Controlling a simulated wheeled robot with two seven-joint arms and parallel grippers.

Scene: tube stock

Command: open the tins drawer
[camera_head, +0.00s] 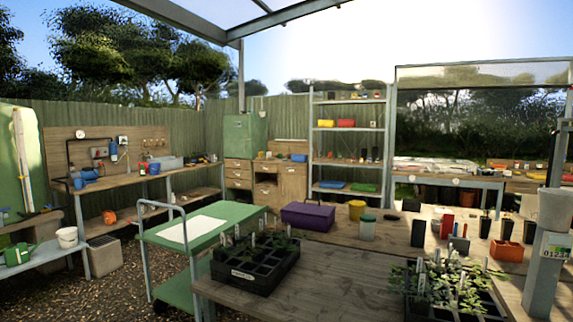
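A wooden drawer unit (238,174) stands at the back, left of the centre, with several drawer fronts stacked in it. A second wooden cabinet (291,183) with drawer fronts stands just to its right. I cannot tell which drawer is the tins drawer; no label is readable at this distance. The fronts of the left unit look closed. The right cabinet has a dark opening (266,177) near its top; I cannot tell whether this is a gap or an open drawer. Neither of my grippers is in view.
A green trolley (165,238) and a wooden table (330,262) with a black plant tray (240,277) stand in front. A purple toolbox (307,216) partly blocks the cabinets' lower right. Gravel floor (110,290) is open at the left.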

